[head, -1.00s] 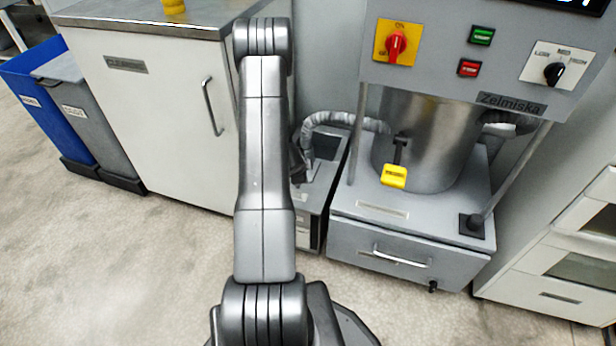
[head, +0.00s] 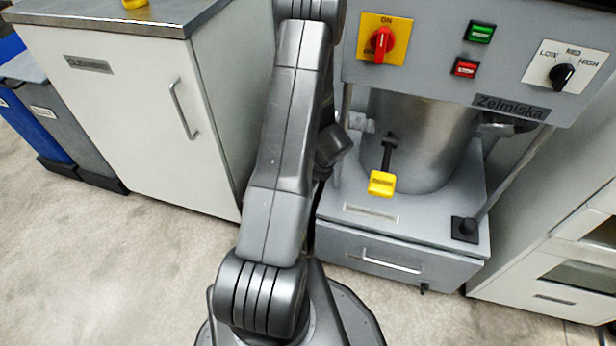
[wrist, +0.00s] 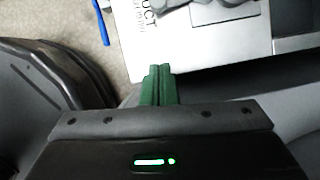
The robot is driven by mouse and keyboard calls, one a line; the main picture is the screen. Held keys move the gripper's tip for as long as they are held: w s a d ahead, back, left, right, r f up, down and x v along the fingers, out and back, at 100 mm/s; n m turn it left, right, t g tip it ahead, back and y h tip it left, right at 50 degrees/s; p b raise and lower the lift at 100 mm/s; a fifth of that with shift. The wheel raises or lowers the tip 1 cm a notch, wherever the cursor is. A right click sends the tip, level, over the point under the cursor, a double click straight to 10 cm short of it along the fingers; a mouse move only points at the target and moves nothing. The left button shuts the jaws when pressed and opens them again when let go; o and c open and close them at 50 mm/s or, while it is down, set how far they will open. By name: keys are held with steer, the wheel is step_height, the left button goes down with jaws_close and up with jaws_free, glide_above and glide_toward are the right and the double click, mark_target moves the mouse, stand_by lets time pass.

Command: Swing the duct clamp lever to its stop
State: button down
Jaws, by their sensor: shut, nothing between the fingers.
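My gripper (wrist: 159,72) shows in the wrist view with its green fingers shut and nothing between them. Beyond the fingertips is a white plate (wrist: 150,35) with partly cut-off lettering that reads "DUCT". Grey parts (wrist: 212,10) sit on it at the top edge; I cannot tell whether they include the clamp lever. The fingers appear apart from these parts. In the head view my arm hides the gripper and most of the duct area.
A black lever with a yellow tab (head: 382,183) is at the front of the drum. The control panel (head: 440,85) with knobs and buttons overhangs it. A white cabinet (head: 125,110) stands left and a drawer unit (head: 565,240) right. Floor is open at lower left.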

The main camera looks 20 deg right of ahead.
steer(key=b+x, duration=0.1)
steer(key=x, duration=0.5)
steer(key=shift+f+b, duration=0.15)
steer(key=shift+b, duration=0.25)
steer(key=shift+w+a, duration=1.15)
steer(key=shift+a, duration=0.05)
steer(key=shift+w+a+r, duration=0.25)
steer(key=shift+a+m, duration=0.45)
steer(key=shift+m, duration=0.15)
steer(key=shift+w+a+m+t+h, duration=0.15)
steer(key=shift+a+m+t+h, duration=0.35)
steer(key=shift+a+m, duration=0.4)
steer(key=m, duration=0.1)
steer(key=w+a+m+h, duration=0.1)
steer(key=m, duration=0.1)
steer(key=shift+a+p, duration=0.2)
steer(key=shift+p, duration=0.15)
steer(key=shift+w+a, duration=0.25)
steer(key=shift+a, duration=0.15)
steer(key=shift+a+p, duration=0.1)
steer(key=shift+p, duration=0.2)
